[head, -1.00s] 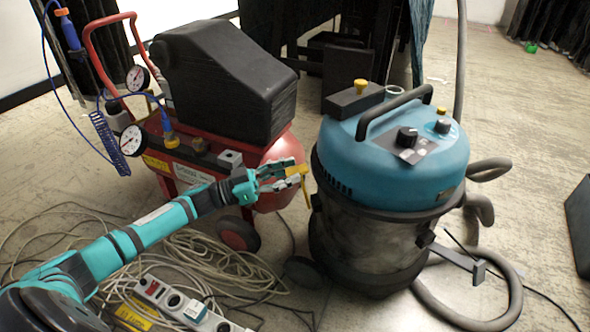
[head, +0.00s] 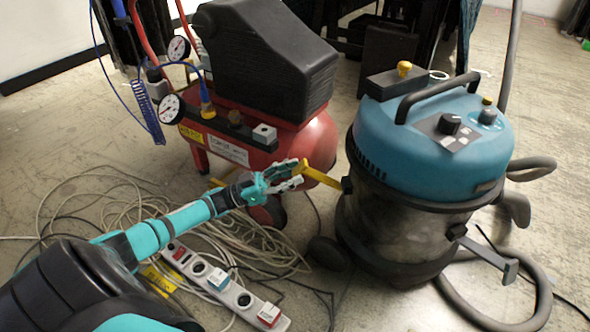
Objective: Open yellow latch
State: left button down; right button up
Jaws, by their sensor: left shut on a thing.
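The yellow latch (head: 322,177) sticks out to the left from the side of the blue-topped vacuum (head: 430,140), just below its lid. It slopes slightly up toward its free end. My left gripper (head: 297,176) comes in from the left and is shut on the latch's free end. The fingers cover part of that end. A second latch (head: 490,252), grey, juts out at the vacuum's lower right. My right gripper is not in view.
A red compressor (head: 320,140) with a black cover stands behind my left gripper. Coiled cables (head: 130,200) and a power strip (head: 225,287) lie on the floor below my left arm. A grey hose (head: 500,318) curls at the vacuum's right.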

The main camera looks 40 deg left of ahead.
pick_arm(q)
jog(key=shift+d+f, duration=0.1)
jog(key=shift+f, duration=0.8)
jog(key=c, duration=1.2)
grip_release()
jog(key=shift+w+d, duration=0.1)
jog(key=shift+d, duration=0.05)
jog(key=shift+o, duration=1.1)
jog(key=shift+w, duration=0.1)
jog(key=shift+r, duration=0.15)
